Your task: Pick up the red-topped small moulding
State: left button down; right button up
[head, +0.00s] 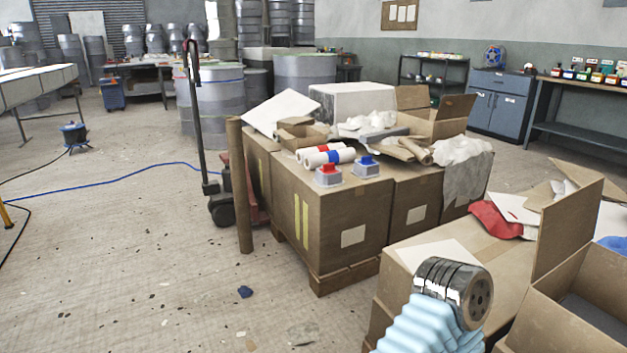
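The red-topped small moulding (328,176) stands upright near the front edge of a large cardboard box on a pallet, in the middle of the head view. It has a grey base and a red upper part. A similar blue-topped moulding (367,167) stands just to its right, a small gap apart. Two white rolls, one with a red band and one with a blue band (338,156), lie right behind them. No gripper fingers show in the head view. A light blue ribbed sleeve with a metal end at the lower right seems to be part of my arm.
Cardboard, paper and crumpled wrap crowd the box top behind. A brown post (238,186) and a pallet truck (205,120) stand at its left. An open carton (580,290) and stacked boxes fill the lower right. The floor (130,260) at left is mostly clear, with a blue hose.

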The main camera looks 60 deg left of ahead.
aim_at(328, 175)
jog(key=u, duration=2.1)
jog(key=i+j+u, duration=0.2)
jog(key=i, duration=0.25)
jog(key=i+u, duration=0.15)
jog(key=i, duration=0.25)
jog(key=i+j+z, duration=0.15)
jog(key=i, duration=0.35)
jog(key=i+j+z, duration=0.15)
jog(key=i, duration=0.35)
